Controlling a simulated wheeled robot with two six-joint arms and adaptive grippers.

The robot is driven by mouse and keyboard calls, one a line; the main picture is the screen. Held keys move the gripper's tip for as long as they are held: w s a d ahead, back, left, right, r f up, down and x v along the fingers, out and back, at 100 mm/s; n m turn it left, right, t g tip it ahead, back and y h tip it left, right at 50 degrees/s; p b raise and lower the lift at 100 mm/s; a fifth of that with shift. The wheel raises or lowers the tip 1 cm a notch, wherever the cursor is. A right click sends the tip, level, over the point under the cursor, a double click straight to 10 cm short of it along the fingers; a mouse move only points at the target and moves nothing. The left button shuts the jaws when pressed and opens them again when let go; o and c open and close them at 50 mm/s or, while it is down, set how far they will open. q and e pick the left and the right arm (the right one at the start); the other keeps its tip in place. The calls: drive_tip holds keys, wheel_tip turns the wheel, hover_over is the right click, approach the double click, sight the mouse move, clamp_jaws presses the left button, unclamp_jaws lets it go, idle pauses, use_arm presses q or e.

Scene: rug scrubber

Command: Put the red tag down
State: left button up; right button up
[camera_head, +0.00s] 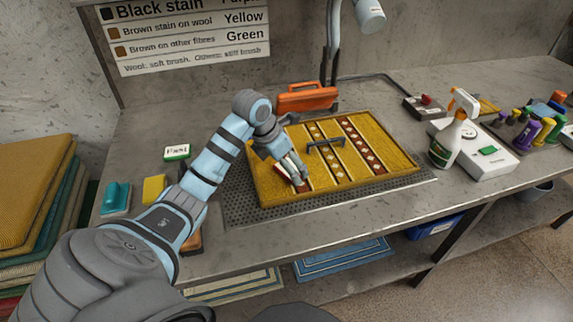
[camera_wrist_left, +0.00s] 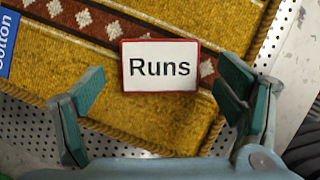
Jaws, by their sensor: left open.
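The red tag (camera_wrist_left: 160,84) is a white card with a red border and the word "Runs". In the left wrist view it lies on the mustard rug (camera_wrist_left: 40,75), across the brown diamond stripe near the rug's edge. My left gripper (camera_wrist_left: 160,92) is open, with one finger on each side of the tag and a gap to both. In the head view my left gripper (camera_head: 297,174) is low over the left part of the rug (camera_head: 376,143) and largely hides the tag. My right gripper is not in view.
The rug lies on a perforated plate (camera_head: 237,205). A blue "Cotton" tag (camera_wrist_left: 7,45) lies on it too. A spray bottle (camera_head: 447,142) stands right; an orange case (camera_head: 306,98) is behind.

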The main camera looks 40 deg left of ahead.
use_arm(q)
drive_tip(key=d+p+v, duration=0.1)
drive_tip(key=v, duration=1)
drive_tip(key=shift+a+r, duration=0.2)
drive_tip(key=shift+a, duration=0.3)
drive_tip(key=shift+s, duration=0.1)
